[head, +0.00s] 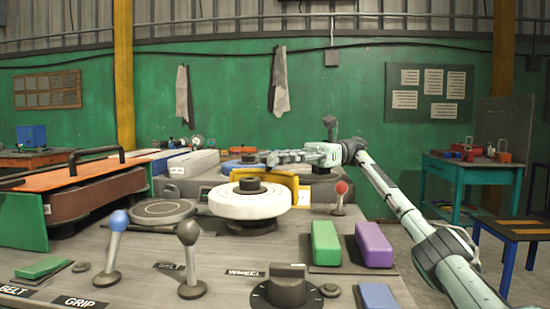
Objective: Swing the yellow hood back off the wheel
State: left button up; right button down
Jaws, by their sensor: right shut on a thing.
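The yellow hood (292,186) stands as a curved band around the far and right side of the white wheel (250,204). The wheel lies flat, with a dark hub in its middle. Its near side and top are uncovered. My right gripper (268,159) comes in from the right at the top of the hood and is shut on it. The exact contact is small and partly hidden by the fingers. My left gripper is not in view.
Levers with blue (119,220), grey (188,232) and red (342,188) knobs rise from the bench. Green (325,243) and purple (373,244) blocks and a dark rotary knob (287,284) sit in front. An orange-topped belt machine (75,180) fills the left.

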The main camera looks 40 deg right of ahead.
dwell(0.3)
jog(key=c, duration=1.2)
grip_release()
notch_tip(320, 180, up, 10)
jog(key=shift+c, duration=0.5)
